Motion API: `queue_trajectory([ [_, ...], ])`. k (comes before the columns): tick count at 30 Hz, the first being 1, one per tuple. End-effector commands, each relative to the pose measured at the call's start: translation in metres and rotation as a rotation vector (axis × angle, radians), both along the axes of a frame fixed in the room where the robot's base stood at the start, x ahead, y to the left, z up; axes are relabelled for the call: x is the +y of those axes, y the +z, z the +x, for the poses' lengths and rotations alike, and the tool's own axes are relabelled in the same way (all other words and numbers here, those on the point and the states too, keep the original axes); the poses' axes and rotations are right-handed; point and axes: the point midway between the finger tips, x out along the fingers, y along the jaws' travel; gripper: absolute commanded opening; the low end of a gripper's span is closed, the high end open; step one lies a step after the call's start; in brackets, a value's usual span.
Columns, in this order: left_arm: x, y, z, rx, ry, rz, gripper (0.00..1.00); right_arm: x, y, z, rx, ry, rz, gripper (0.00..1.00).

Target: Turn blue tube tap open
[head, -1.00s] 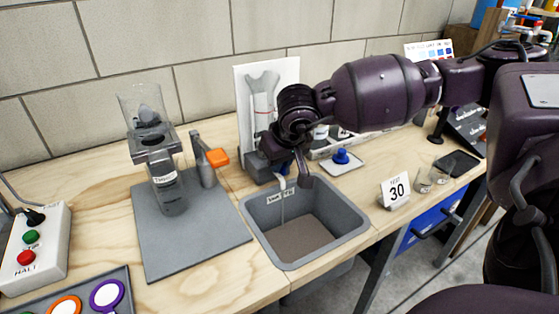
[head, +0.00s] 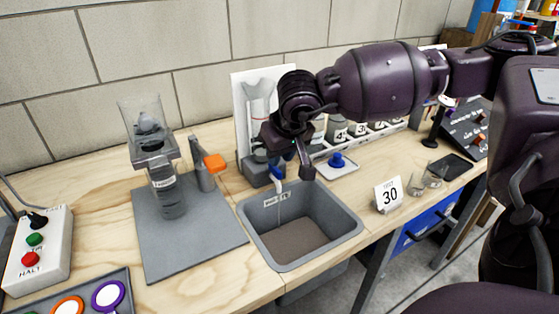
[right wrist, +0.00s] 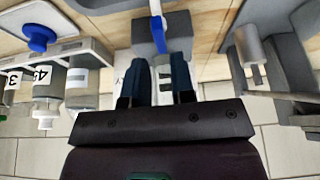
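The blue tap (head: 277,172) is on the thin tube outlet above the back edge of the grey sink (head: 357,231). The outlet belongs to a stand with a white back panel (head: 265,78). My right gripper (head: 290,163) is over the sink's back edge, at the tap. In the right wrist view its two dark fingers (right wrist: 161,82) are apart. The blue tap handle (right wrist: 157,36) appears between their lines, just beyond the tips. I cannot tell whether a finger touches it. My left gripper is not in view.
Numbered bottles (head: 337,130) and a blue knob (head: 338,160) are behind right. A sign (head: 388,195) reading 30 stands right of the sink.

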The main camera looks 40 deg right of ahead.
Motion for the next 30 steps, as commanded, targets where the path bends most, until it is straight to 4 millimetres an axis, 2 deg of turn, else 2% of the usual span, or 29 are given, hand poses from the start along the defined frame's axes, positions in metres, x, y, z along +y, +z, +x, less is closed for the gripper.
queue_trajectory([
  [1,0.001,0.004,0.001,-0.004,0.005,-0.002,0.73,0.001,0.016,-0.004,-0.010,0.000,-0.001,0.23],
  [3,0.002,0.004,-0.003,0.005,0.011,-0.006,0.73,0.001,0.027,-0.009,-0.008,0.000,-0.001,0.23],
  [10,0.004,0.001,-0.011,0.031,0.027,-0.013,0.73,0.004,0.051,-0.020,-0.004,0.001,0.000,0.23],
  [30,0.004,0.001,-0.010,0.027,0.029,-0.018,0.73,0.005,0.055,-0.023,0.001,0.001,0.000,0.23],
])
